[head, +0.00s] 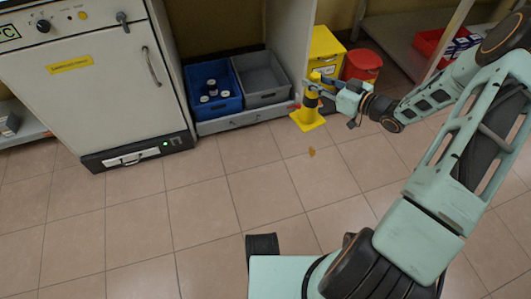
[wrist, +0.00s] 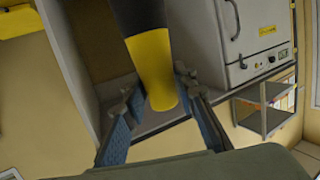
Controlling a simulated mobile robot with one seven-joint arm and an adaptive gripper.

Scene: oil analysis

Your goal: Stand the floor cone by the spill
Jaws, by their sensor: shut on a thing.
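The yellow floor cone (head: 308,118) with a black band is upright, base down, in the head view. Its base is at or just above the tiles; I cannot tell if it touches. My gripper (head: 315,88) is shut on its upper part. In the wrist view the cone (wrist: 152,68) stands between the two blue-grey fingers of my gripper (wrist: 163,108). The spill (head: 311,152), a small orange-brown spot on the tiles, lies a short way in front of the cone's base, apart from it.
A yellow bin (head: 326,45) and a red bin (head: 362,65) stand behind the cone. A blue crate (head: 228,108) with several jars and an empty grey crate (head: 262,100) sit on a low shelf to its left. A white oven (head: 100,110) is farther left. The front floor is clear.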

